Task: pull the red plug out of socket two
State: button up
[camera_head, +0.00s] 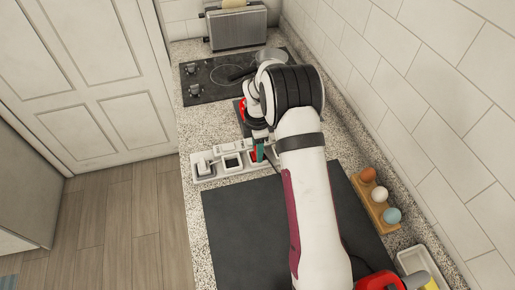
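A white socket strip (222,175) lies across the speckled counter, just beyond the dark mat. A white block-like piece (203,164) sits at its left end, and a square socket opening (232,161) shows beside it. A small patch of red, which may be the red plug (254,156), shows further right on the strip, next to a teal-green piece. My gripper (260,150) points down at this spot. Its fingers are small and partly covered by my arm, so I cannot tell whether they are open or shut. My arm also hides the strip's right end.
A black cooktop (205,85) with a pan and a toaster (237,29) stand at the back. A wooden holder (372,200) with egg-like balls stands by the right wall. A dark mat (240,230) lies in front, largely bare on its left.

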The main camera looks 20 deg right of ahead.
grip_shut()
jog(key=shift+r, duration=2.35)
